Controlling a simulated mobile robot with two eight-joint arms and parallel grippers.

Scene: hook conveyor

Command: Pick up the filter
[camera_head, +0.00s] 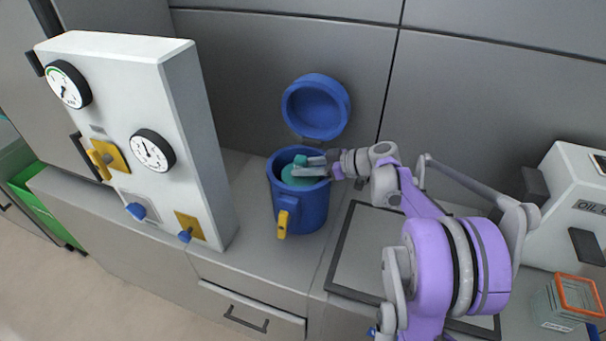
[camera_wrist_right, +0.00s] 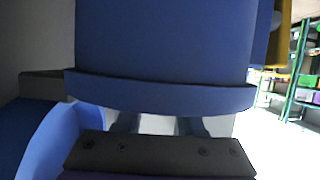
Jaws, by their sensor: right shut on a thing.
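The filter (camera_head: 301,179) is a teal-green piece seated inside the open blue canister (camera_head: 313,208). Its upper part shows just below the rim, and its lower part is hidden by the canister wall. My right gripper (camera_head: 318,167) reaches in from the right over the rim and is shut on the filter's top. In the right wrist view, the canister's blue outer wall (camera_wrist_right: 165,45) and rim fill the upper middle. The rim hides my fingertips and the filter there. My left gripper is not in view.
The canister's round blue lid (camera_head: 316,106) stands open behind it, with a yellow-handled valve (camera_head: 283,222) at its front. A white gauge panel (camera_head: 190,130) stands to the left. A dark-framed plate (camera_head: 350,258) and an orange-topped clear box (camera_head: 573,297) are on the right.

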